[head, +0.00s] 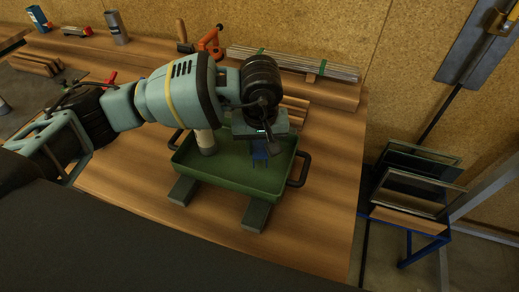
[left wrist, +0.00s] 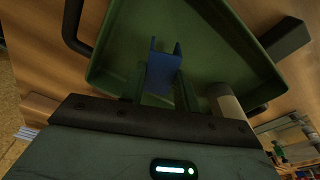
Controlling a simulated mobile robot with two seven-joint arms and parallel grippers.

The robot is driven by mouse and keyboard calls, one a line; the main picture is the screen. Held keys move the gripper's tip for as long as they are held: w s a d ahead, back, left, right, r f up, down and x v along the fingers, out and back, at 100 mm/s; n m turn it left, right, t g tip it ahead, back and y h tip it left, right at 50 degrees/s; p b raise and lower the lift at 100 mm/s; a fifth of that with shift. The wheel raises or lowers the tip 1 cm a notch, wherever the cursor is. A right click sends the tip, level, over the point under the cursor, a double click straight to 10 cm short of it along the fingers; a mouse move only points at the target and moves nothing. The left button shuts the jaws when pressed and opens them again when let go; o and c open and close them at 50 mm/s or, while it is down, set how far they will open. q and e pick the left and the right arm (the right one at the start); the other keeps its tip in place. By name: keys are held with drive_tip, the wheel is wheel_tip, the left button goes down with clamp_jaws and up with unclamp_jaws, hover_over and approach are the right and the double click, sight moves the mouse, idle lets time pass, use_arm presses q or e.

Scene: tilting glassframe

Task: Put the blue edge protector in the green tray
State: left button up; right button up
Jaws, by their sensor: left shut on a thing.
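The green tray (head: 232,178) stands on the workbench, raised on two dark blocks. The blue edge protector (head: 259,151) is a small channel-shaped piece, seen over the right part of the tray. In the left wrist view the edge protector (left wrist: 163,72) is between the fingers of my left gripper (left wrist: 160,98), with the floor of the tray (left wrist: 118,42) behind it. My left gripper (head: 260,137) is shut on it and points down into the tray. I cannot tell whether the edge protector touches the tray floor. My right gripper is not in view.
A pale roll (head: 206,142) stands in the tray's left part, close to my gripper. The tray has dark side handles (head: 299,170). Behind lie bundled strips (head: 292,63) and an orange tool (head: 211,42). The bench front is clear. A rack with glass panes (head: 415,175) stands right.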

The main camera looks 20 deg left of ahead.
sight(260, 154)
use_arm(q)
drive_tip(key=shift+f, duration=1.1)
drive_tip(key=shift+f, duration=0.15)
drive_tip(key=o, duration=0.9)
drive_tip(key=shift+o, duration=0.2)
wheel_tip(260, 154, up, 12)
drive_tip(key=s, duration=0.1)
drive_tip(key=shift+s+d, duration=0.2)
drive_tip(key=shift+d, duration=0.05)
